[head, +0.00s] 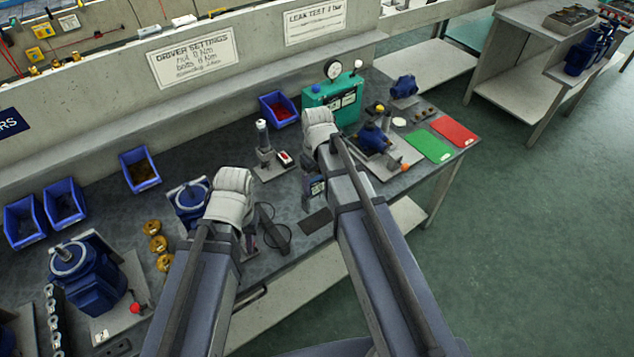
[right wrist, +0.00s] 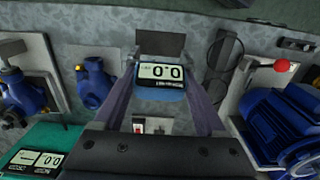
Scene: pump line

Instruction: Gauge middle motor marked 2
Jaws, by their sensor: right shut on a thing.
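My right gripper (head: 318,188) is shut on a gauge (right wrist: 160,78) with a light display reading 0.0. It holds the gauge above the bench, and the gauge also shows in the head view (head: 317,186). A large blue motor (head: 88,282) stands on a plate at the lower left. Another blue motor (head: 187,205) stands farther right, partly hidden by my left arm. A finned blue motor (right wrist: 288,122) is at the right of the right wrist view. I can read no number on any motor. My left gripper (head: 250,240) is low over the bench; its fingertips are unclear.
Brass rings (head: 157,243) lie between the two motors. A green leak tester (head: 338,98) and a blue pump (head: 373,137) stand to the right. Blue bins (head: 140,170) line the back.

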